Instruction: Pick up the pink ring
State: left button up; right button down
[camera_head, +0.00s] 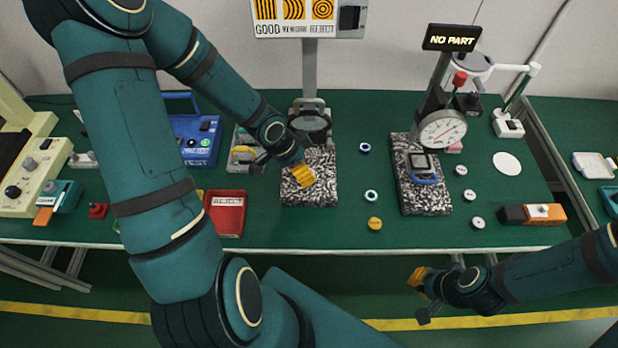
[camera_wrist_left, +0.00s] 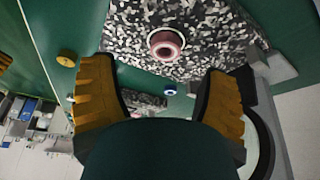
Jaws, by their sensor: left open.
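The pink ring (camera_wrist_left: 166,44) lies flat on a black-and-white speckled stone block (camera_wrist_left: 205,25) in the left wrist view. My left gripper (camera_wrist_left: 158,72) is open, its two ribbed orange-yellow fingers on either side below the ring in the picture, with nothing between them. In the head view my left gripper (camera_head: 284,172) is over the left part of the speckled block (camera_head: 322,190), and I cannot make out the ring there. My right gripper (camera_head: 419,296) is open and empty, off the bench's front edge.
A lens stand (camera_head: 310,122) rises behind the block. A red tray (camera_head: 226,212) is to its left. A dial gauge (camera_head: 442,130) stands on another speckled block (camera_head: 425,200).

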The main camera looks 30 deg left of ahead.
pick_arm(q)
jog(key=shift+a+b+x, duration=0.15)
jog(key=shift+b+x, duration=0.65)
jog(key=shift+x, duration=0.55)
jog(key=shift+a+b+x, duration=0.15)
jog(key=shift+b+x, duration=0.65)
jog(key=shift+x, duration=0.6)
jog(key=shift+w+r, duration=0.1)
jog(key=c, duration=1.3)
notch_tip(320, 180, up, 9)
jog(key=p, duration=0.5)
jog(key=shift+r+p, duration=0.2)
jog(key=shift+p, duration=0.15)
jog(key=shift+r, duration=0.3)
